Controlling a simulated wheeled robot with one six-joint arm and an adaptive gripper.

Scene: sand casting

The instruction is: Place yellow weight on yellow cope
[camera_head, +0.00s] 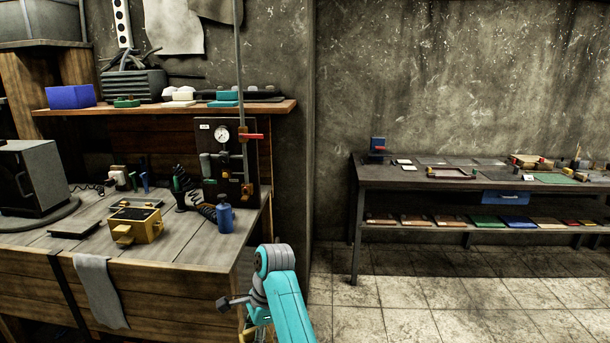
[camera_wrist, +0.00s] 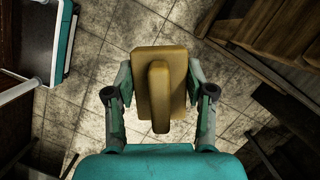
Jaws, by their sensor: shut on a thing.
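In the wrist view, my gripper (camera_wrist: 160,98) is shut on the yellow weight (camera_wrist: 176,65), a yellow block with a raised bar along its middle. The weight is held above the tiled floor, clear of any surface. In the head view, my teal arm is at the bottom centre, in front of the workbench's right edge; the gripper's jaws are hard to make out there. A yellow box-shaped piece, which looks like the yellow cope (camera_head: 148,228), sits on the wooden workbench (camera_head: 190,238) at the left, some way from my arm.
A blue bottle (camera_head: 225,214) and a black gauge panel (camera_head: 219,165) stand right of the yellow piece. A dark flat plate (camera_head: 75,229) and a grey box (camera_head: 34,177) are at its left. A grey cloth (camera_head: 101,291) hangs over the front edge. A dark table (camera_head: 390,181) stands at the right.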

